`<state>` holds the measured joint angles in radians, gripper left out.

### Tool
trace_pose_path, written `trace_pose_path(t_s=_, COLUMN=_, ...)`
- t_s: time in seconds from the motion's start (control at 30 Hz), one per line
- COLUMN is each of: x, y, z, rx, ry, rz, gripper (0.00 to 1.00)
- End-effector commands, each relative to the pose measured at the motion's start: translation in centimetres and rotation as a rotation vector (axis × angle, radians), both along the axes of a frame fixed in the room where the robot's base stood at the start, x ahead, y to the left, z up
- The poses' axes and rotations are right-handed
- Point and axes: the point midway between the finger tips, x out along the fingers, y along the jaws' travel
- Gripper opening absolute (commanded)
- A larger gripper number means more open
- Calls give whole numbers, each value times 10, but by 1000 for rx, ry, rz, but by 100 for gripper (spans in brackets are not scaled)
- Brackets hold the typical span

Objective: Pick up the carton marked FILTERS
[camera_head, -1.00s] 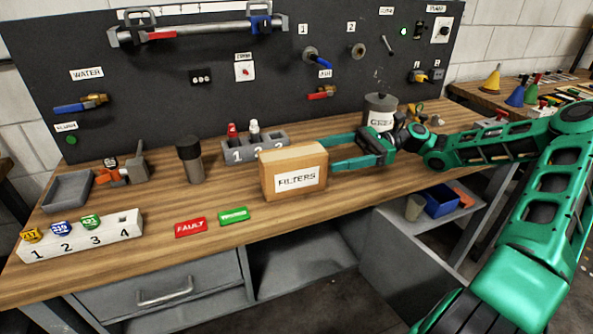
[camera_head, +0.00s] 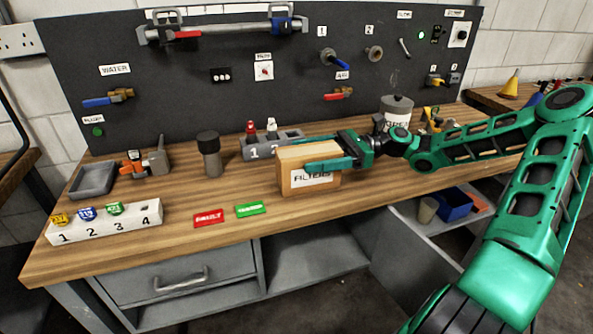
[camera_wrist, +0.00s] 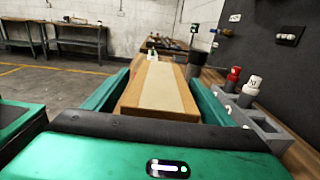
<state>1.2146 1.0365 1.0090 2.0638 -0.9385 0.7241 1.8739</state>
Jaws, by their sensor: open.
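The carton marked FILTERS (camera_head: 296,183) is a brown box with a white label on its front. It stands upright on the wooden workbench (camera_head: 355,195). My gripper (camera_head: 318,158) is open and level, reaching in from the right, with one green finger across the carton's front, partly covering the label. In the wrist view the carton (camera_wrist: 158,88) lies between the two fingers of my gripper (camera_wrist: 158,95), one along each side. A narrow gap seems to show beside it; I cannot tell whether either finger touches it. The far finger is mostly hidden in the head view.
A grey numbered holder (camera_head: 255,148) with red and white bottles stands close behind the carton. A dark cylinder (camera_head: 209,155) is to its left. Red FAULT (camera_head: 208,217) and green (camera_head: 251,209) tags lie front left. A grey can (camera_head: 397,112) stands behind my arm.

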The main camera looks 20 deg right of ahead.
Motion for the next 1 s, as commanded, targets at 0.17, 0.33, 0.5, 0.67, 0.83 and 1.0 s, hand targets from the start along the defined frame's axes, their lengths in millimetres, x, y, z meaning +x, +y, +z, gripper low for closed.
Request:
trace_pose_path(t_s=0.17, x=1, y=0, z=0, rx=-1, ry=0, rz=-11, gripper=77)
trace_pose_path(t_s=0.33, x=1, y=-1, z=0, rx=-1, ry=0, rz=-12, gripper=62)
trace_pose_path(t_s=0.5, x=0, y=-1, z=0, rx=-1, ry=0, rz=-12, gripper=22)
trace_pose_path(t_s=0.67, x=0, y=-2, z=0, rx=0, ry=-1, rz=-13, gripper=20)
trace_pose_path(t_s=0.83, x=0, y=-2, z=4, rx=-1, ry=-2, rz=-13, gripper=20)
trace_pose_path(t_s=1.0, x=0, y=-2, z=26, rx=-2, ry=-3, rz=-13, gripper=20)
